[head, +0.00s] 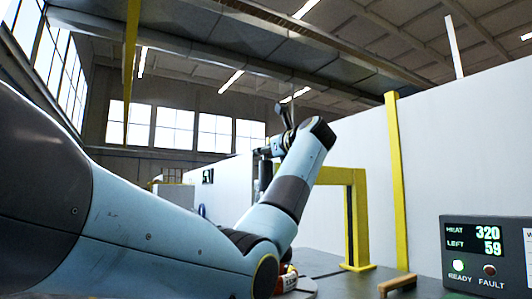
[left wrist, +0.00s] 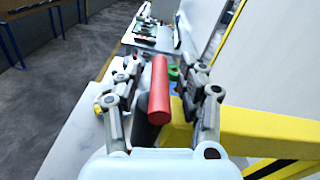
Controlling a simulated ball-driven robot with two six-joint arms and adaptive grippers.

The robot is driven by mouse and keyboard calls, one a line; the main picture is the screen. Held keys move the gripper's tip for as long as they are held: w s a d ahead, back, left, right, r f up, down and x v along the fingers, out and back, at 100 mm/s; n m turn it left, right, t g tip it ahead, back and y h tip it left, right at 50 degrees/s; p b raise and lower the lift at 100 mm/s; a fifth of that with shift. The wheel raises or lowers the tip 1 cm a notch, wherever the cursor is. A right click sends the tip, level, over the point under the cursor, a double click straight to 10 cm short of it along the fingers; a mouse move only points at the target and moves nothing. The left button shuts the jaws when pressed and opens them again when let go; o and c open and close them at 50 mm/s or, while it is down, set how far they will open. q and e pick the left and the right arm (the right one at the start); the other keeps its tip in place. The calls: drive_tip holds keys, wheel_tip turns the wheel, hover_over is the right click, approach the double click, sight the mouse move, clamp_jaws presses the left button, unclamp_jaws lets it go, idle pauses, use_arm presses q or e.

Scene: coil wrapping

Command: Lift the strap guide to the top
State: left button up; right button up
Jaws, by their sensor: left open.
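In the left wrist view, a red cylindrical bar (left wrist: 159,92), which looks like the strap guide's handle, lies between the two fingers of my left gripper (left wrist: 163,70). The gripper is open, with a finger on each side of the bar and no clear grip on it. A yellow part (left wrist: 180,138) sits just right of the bar; I cannot tell how the two join. In the head view, my left arm reaches up and away, and the bar cannot be made out there. My right gripper is in neither view.
A yellow frame (head: 350,215) stands beyond my arm, beside a tall yellow post (head: 397,180) and a white wall (head: 460,140). A control box (head: 487,254) reads HEAT 320, LEFT 59, with a green READY light. A wooden-looking handle (head: 397,283) lies near it.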

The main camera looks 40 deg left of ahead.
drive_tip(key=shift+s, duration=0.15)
use_arm(q)
drive_tip(key=shift+c, duration=1)
clamp_jaws()
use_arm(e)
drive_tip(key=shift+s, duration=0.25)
use_arm(q)
drive_tip(key=shift+r, duration=0.1)
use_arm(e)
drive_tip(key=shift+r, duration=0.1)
use_arm(q)
wheel_tip(320, 180, up, 22)
drive_tip(key=p, duration=1.3)
drive_tip(key=shift+r, duration=0.25)
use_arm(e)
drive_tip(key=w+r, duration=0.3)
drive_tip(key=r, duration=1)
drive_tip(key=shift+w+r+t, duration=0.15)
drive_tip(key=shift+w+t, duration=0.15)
